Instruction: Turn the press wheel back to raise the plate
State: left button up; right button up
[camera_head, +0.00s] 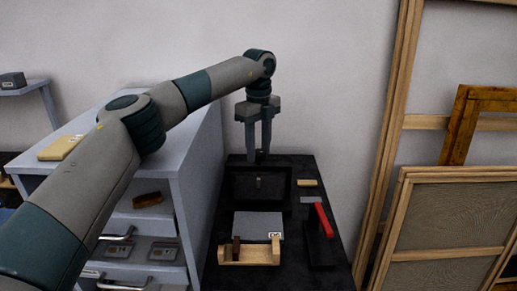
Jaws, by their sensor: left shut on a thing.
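A black press (236,182) stands at the back of the dark bench, with a small grey screw piece (258,182) showing in the middle of it. My left gripper (259,154) points straight down at the top of the press, its fingers shut on what appears to be the press wheel. The wheel is too dark and too covered by the fingers to make out. The height of the plate cannot be told in the dark interior. My right gripper is not in view.
On the dark bench (222,270), a grey slab (257,224) and a wooden holder (262,256) lie in front of the press. A grey drawer cabinet (188,170) is at left, wooden frames (450,220) at right.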

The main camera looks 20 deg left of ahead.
pick_arm(q)
jog(key=shift+r, duration=0.15)
jog(key=o, duration=1.1)
jog(key=shift+c, duration=0.2)
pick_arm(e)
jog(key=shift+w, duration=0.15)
pick_arm(q)
notch_tip(320, 180, up, 12)
notch_tip(320, 180, up, 5)
send_over(259, 152)
jog(key=shift+a+r, duration=0.1)
jog(key=shift+r, duration=0.05)
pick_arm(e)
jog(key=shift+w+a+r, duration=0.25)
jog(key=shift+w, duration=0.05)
